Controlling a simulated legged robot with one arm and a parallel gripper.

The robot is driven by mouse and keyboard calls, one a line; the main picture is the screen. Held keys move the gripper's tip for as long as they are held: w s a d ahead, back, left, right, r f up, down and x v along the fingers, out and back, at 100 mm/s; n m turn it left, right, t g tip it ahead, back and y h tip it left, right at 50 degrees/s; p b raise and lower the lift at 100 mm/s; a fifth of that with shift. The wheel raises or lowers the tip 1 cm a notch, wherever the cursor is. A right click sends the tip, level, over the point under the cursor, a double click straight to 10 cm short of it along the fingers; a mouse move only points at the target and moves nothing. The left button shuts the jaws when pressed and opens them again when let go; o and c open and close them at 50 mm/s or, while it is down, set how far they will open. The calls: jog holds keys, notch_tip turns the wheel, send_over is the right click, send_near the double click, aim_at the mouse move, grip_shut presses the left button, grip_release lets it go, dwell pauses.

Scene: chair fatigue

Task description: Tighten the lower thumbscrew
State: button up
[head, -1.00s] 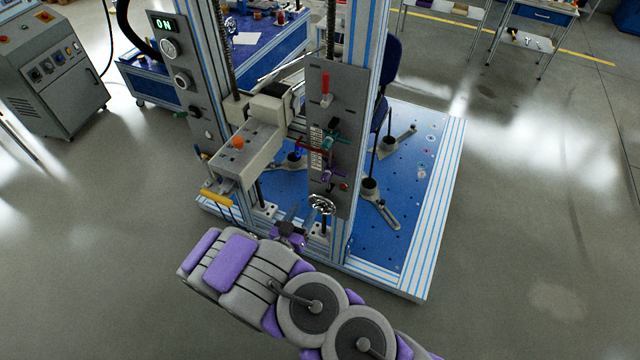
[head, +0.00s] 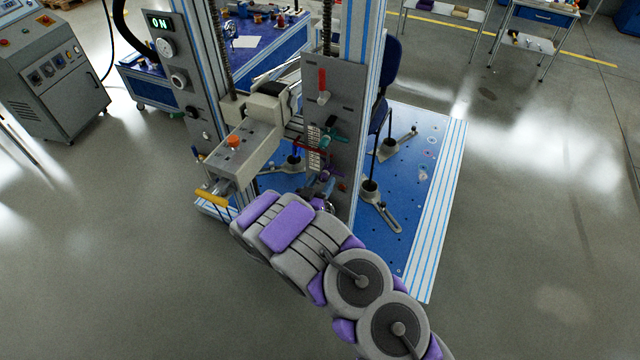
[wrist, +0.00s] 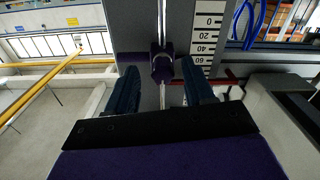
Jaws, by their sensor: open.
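The lower thumbscrew is a purple knob (wrist: 162,68) beside a printed scale (wrist: 207,45) in the wrist view. In the head view the purple knob (head: 326,177) sits low on the grey panel, below a teal knob (head: 331,130) and a red pointer (head: 308,149). My gripper (wrist: 159,72) is open, with one dark blue finger on each side of the purple knob as seen in the wrist view. The knob appears at or just beyond the fingertips; I cannot tell whether they touch it. In the head view my arm mostly hides the gripper.
The grey panel (head: 343,95) with a red lever (head: 322,85) stands on the test frame. A yellow-handled bar (head: 211,197) and a block with an orange button (head: 234,141) are to the left. A blue chair (head: 388,85) stands behind on the blue base plate (head: 425,190).

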jog(key=shift+a, duration=0.3)
jog(key=shift+c, duration=0.4)
jog(key=shift+d, duration=0.1)
grip_shut()
